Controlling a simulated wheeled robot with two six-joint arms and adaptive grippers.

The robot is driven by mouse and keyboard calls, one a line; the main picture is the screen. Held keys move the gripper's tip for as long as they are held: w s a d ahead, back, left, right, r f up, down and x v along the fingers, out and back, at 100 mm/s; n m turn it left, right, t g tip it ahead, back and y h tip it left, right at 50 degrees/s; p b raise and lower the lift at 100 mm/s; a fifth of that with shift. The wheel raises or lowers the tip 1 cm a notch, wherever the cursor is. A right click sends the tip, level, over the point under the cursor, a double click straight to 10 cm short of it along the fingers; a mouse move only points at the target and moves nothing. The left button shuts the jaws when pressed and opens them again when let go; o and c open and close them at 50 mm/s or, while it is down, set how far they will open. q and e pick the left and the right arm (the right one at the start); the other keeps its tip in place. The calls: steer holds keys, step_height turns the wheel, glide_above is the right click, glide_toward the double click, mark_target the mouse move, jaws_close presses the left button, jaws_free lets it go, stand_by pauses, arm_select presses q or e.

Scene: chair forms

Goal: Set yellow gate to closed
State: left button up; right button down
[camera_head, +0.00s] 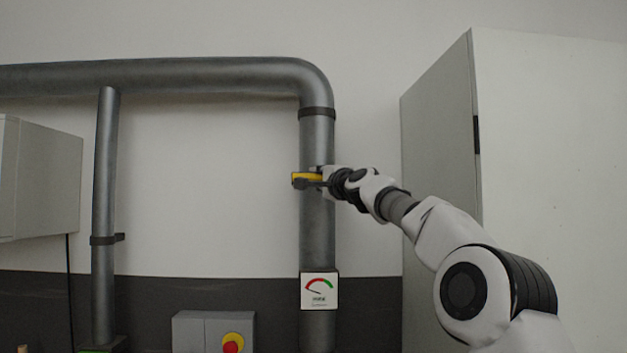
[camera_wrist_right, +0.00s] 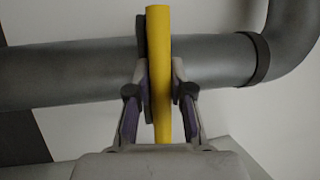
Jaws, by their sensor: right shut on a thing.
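The yellow gate (camera_head: 306,179) is a flat yellow handle on the thick grey vertical pipe (camera_head: 317,236). In the head view it lies across the pipe, roughly level. In the right wrist view the yellow gate (camera_wrist_right: 159,60) stands as a long bar crossing the pipe (camera_wrist_right: 80,72). My right gripper (camera_head: 318,182) is at the pipe, with its fingers on both sides of the handle. The right wrist view shows the gripper (camera_wrist_right: 160,100) shut on it. The handle's mount on the pipe is mostly hidden. My left gripper is not in view.
A gauge sign (camera_head: 319,291) with a red-green arc is on the pipe below. A grey box with a red and yellow button (camera_head: 232,343) is at the bottom. A tall cabinet (camera_head: 440,150) stands right, close to my arm. A thinner pipe (camera_head: 104,200) and a wall box (camera_head: 45,185) are left.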

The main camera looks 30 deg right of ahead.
steer(key=shift+w+a+r, duration=0.1)
steer(key=shift+w, duration=0.05)
steer(key=c, duration=1.1)
jaws_free()
steer(key=shift+a, duration=0.3)
steer(key=shift+d, duration=0.25)
